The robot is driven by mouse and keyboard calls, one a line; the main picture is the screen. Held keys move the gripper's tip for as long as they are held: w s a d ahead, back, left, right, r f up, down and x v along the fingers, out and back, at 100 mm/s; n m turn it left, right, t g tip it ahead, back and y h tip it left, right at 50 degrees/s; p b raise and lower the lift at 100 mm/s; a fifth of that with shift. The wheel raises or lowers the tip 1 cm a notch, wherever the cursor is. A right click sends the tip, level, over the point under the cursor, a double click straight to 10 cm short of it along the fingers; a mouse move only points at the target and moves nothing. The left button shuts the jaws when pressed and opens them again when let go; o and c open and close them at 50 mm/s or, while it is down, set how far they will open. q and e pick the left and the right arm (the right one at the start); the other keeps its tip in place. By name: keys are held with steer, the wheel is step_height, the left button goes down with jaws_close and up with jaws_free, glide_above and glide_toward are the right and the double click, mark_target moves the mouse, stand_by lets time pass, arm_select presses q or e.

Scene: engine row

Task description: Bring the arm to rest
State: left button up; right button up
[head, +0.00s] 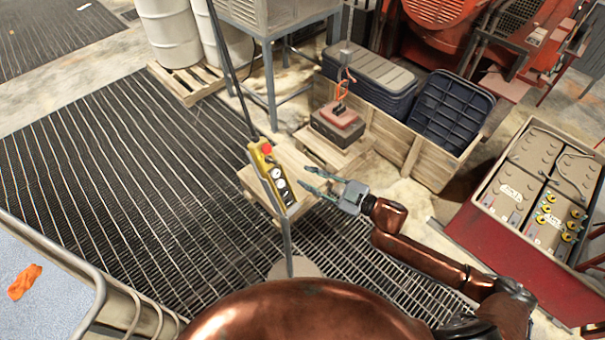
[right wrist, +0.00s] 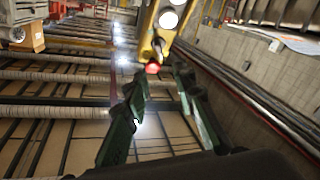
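My right arm is copper coloured and reaches in from the lower right of the head view. Its gripper (head: 306,178) is open, with its green fingers spread and pointing left toward a yellow control pendant (head: 270,172). The pendant has a red button and pale round dials, and it stands on a thin grey post. In the right wrist view the open fingers (right wrist: 160,82) show nothing between them. The pendant (right wrist: 164,25) is beyond the fingertips there, seemingly apart from them. My left gripper is not in view.
A hook hangs above a dark block (head: 338,124) on a wooden stand. A wooden crate (head: 423,157) holds dark bins behind my right arm. A red battery box (head: 511,243) stands to the right. An orange cloth (head: 24,281) lies at lower left. Floor grating (head: 110,190) is open at left.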

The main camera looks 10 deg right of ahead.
stand_by(0.5)
